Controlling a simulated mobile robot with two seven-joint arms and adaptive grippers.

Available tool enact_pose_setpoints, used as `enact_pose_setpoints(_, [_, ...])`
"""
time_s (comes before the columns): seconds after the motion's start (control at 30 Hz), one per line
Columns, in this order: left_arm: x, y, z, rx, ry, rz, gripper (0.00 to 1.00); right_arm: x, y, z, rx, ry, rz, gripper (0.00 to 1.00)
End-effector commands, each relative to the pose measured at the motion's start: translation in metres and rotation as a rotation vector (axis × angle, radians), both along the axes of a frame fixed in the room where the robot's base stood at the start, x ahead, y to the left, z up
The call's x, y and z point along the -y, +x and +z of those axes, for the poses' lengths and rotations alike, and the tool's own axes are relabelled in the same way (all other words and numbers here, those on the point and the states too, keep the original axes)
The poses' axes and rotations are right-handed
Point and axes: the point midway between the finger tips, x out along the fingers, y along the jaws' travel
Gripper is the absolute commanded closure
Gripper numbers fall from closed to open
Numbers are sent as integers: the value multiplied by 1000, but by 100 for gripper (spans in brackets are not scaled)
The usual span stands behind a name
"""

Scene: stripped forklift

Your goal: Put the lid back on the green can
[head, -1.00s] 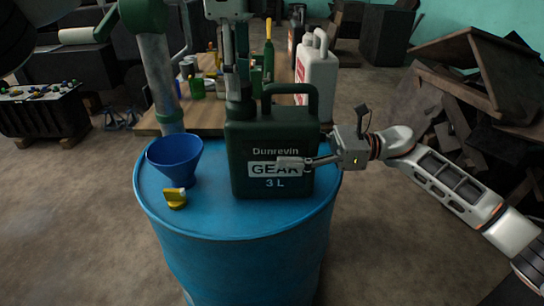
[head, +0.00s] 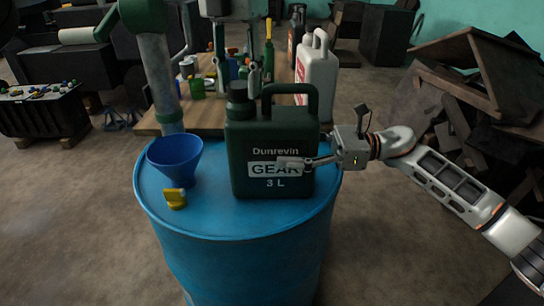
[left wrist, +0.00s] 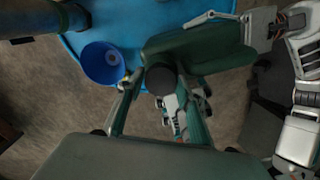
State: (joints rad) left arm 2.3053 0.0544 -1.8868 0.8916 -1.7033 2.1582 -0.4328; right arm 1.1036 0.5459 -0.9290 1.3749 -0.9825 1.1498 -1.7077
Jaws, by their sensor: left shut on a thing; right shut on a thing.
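The dark green can (head: 270,150), labelled Dunrevin GEAR 3 L, stands upright on the blue drum. Its dark lid (head: 238,90) sits on the neck at the can's left; it shows as a dark round shape in the left wrist view (left wrist: 160,77). My left gripper (head: 237,82) points down from above with one finger on each side of the lid, shut on it. My right gripper (head: 305,161) is shut on the can's body from the right, one finger across the front label. Its other finger is hidden behind the can in the head view. The can shows from above in the left wrist view (left wrist: 205,42).
The blue drum top (head: 225,215) also holds a blue funnel (head: 175,155) and a small yellow object (head: 176,198) left of the can. Behind stands a wooden bench (head: 210,115) with bottles and a white jug (head: 318,72). The drum's front is clear.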

Motion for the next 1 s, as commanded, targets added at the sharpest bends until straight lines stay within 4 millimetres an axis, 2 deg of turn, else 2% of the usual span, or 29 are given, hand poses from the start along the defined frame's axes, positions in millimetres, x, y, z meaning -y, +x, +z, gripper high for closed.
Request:
enact_pose_setpoints(0.03, [2, -1, 0, 0, -1, -58, 90, -2, -1, 0, 1, 0, 4, 94])
enact_pose_setpoints(0.17, [2, -1, 0, 0, -2, -46, 90, -2, -2, 0, 1, 0, 5, 94])
enact_pose_setpoints(0.2, [2, -1, 0, -1, -2, -45, 59, -2, -2, 0, 1, 0, 5, 94])
enact_pose_setpoints(0.27, [2, -1, 0, -1, -2, -44, 48, -2, -2, 0, 1, 0, 5, 94])
enact_pose_setpoints(0.63, [1, 0, 3, 0, 0, -40, 48, -1, -1, 0, 0, 1, 3, 94])
enact_pose_setpoints(1.0, [1, 0, 43, 0, 0, -38, 48, -1, -1, 0, 0, 1, 3, 94])
